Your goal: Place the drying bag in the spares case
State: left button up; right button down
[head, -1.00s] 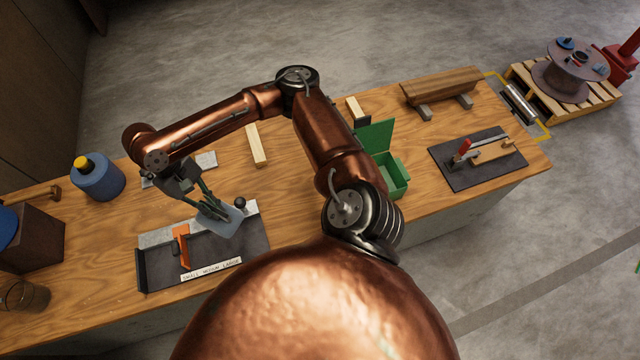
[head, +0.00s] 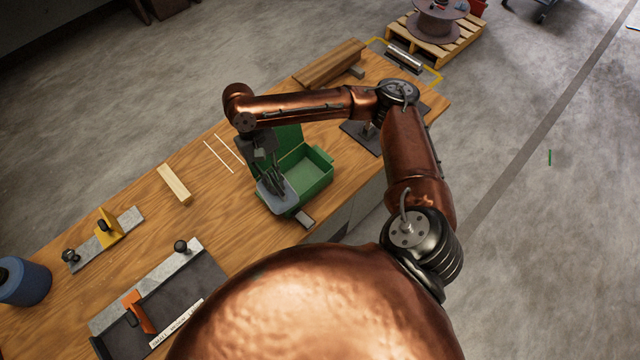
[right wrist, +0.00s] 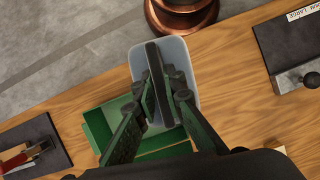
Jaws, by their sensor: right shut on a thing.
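The drying bag is a flat grey-blue packet (head: 278,198), also seen in the right wrist view (right wrist: 181,52). My right gripper (head: 273,184) is shut on it, and its fingers (right wrist: 160,92) pinch a dark strip along the bag's middle. The spares case is an open green box (head: 323,180) with its lid (head: 290,137) raised at the back. The bag is over the left front part of the case in the head view and hides that part. In the right wrist view the case (right wrist: 96,130) lies below and behind the bag and fingers. My left gripper is not in view.
A small grey-topped block (head: 305,218) is at the table edge by the case. A wooden bar (head: 173,184) and a plate with a yellow stop (head: 108,230) lie to the left. The dark tray with an orange handle (head: 140,312) is nearer. A wooden beam (head: 330,63) stands behind.

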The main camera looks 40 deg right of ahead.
aim_at(270, 175)
jog(key=w+m+p, duration=0.1)
jog(key=w+f+m+y+p, duration=0.1)
jog(key=m, duration=0.1)
jog(key=w+d+m+p, duration=0.1)
jog(key=w+m, duration=0.1)
jog(key=shift+f+t+y, duration=0.3)
jog(key=shift+f+y, duration=0.1)
jog(key=w+d+f+m+t+y+p, duration=0.2)
jog(key=w+d+f+m+t+p, duration=0.3)
jog(key=d+f+m, duration=0.55)
jog(key=shift+m+g, duration=0.35)
jog(key=shift+g, duration=0.25)
jog(key=shift+s+d+f, duration=0.15)
jog(key=shift+f, duration=2.2)
jog(key=shift+s+d+f, duration=0.1)
jog(key=shift+s+f, duration=0.05)
jog(key=shift+f, duration=2.2)
jog(key=shift+f, duration=0.15)
jog(key=c, duration=2)
grip_release()
